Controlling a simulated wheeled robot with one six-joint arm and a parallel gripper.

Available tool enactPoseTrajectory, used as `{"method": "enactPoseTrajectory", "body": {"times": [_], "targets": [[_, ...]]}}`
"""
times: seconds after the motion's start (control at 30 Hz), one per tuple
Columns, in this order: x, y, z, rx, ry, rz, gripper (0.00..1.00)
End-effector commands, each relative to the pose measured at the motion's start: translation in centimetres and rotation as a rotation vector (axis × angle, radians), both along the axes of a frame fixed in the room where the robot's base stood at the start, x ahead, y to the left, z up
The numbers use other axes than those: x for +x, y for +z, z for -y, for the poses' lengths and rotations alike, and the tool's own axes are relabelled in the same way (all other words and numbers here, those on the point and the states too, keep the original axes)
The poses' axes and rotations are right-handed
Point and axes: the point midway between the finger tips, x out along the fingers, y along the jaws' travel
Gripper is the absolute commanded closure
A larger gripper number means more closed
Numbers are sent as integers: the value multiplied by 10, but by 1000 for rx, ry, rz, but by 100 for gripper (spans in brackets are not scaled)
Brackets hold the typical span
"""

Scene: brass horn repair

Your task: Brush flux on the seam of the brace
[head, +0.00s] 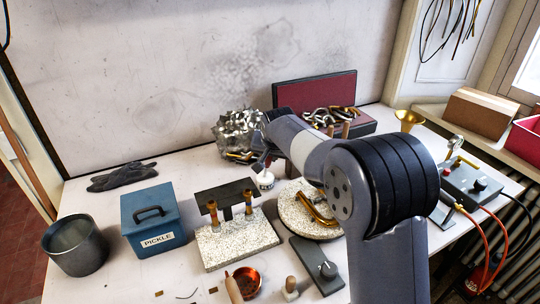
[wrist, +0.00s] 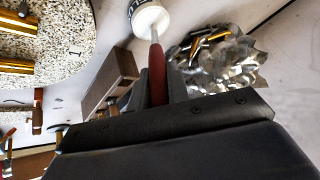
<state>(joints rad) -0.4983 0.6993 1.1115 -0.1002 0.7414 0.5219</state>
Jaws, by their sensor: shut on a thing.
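My gripper (head: 259,164) is shut on a brush with a red handle (wrist: 157,72); the fingers also show in the wrist view (wrist: 158,92). The brush's pale shaft reaches to a small white pot (wrist: 150,20) with dark lettering, and its bristle end is hidden there. The pot (head: 265,182) stands just below my gripper in the head view. Brass tubes (head: 318,214) lie on a round speckled board (head: 290,212), partly behind my arm; they also show in the wrist view (wrist: 14,68). I cannot make out the brace's seam.
A speckled block (head: 238,242) with two brass posts and a dark plate stands left of the round board. A blue PICKLE box (head: 152,218) and a grey pot (head: 75,245) are further left. Crumpled metal (head: 236,128) lies behind my gripper. A dark red case (head: 315,90) stands at the back.

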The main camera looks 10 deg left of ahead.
Motion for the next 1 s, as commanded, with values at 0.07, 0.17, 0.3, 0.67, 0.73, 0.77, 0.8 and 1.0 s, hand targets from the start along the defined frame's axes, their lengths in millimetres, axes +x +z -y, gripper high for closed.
{"method": "enactPoseTrajectory", "body": {"times": [0.07, 0.17, 0.3, 0.67, 0.73, 0.77, 0.8, 1.0], "targets": [[0, -1, 0, -1, 0, -2, 100], [0, -1, 0, -1, 0, -2, 100], [0, -1, 0, -1, 0, -3, 100], [0, 13, 0, -1, 0, -1, 100], [0, 20, 0, 0, 0, -1, 100], [0, 22, 0, -1, 0, -1, 100], [0, 25, 0, -1, 0, -1, 100], [0, 41, 0, -1, 0, -2, 100]]}}
